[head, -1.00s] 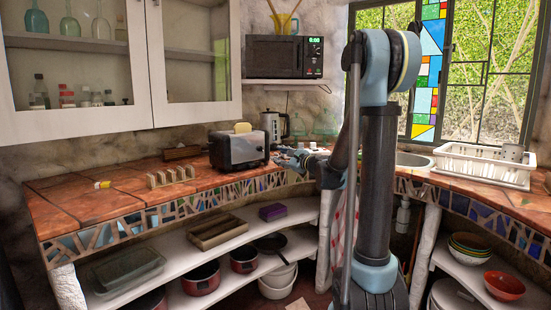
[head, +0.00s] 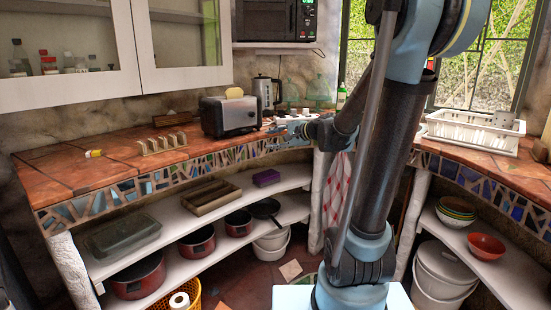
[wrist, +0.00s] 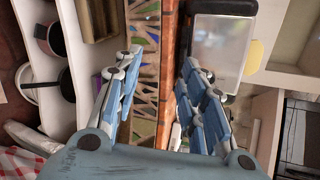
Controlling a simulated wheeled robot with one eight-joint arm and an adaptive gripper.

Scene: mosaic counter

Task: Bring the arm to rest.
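My arm (head: 385,150) rises at the right of the head view and bends down toward the counter. My gripper (head: 288,132) is beside the counter's front edge, to the right of the toaster (head: 230,117). In the wrist view its two fingers (wrist: 160,70) are spread apart with nothing between them, so it is open and empty. The mosaic counter edge (wrist: 146,55) shows behind the gap between the fingers. The toaster (wrist: 224,45) shows beyond the right finger. In the head view the gripper's fingers are small and partly hidden by its own links.
The counter (head: 62,170) carries a toast rack (head: 163,144), a small yellow item (head: 94,154) and a kettle (head: 267,92). A white dish rack (head: 470,132) stands right of my arm. Shelves below hold pots (head: 138,276) and bowls (head: 486,246). The left counter is largely clear.

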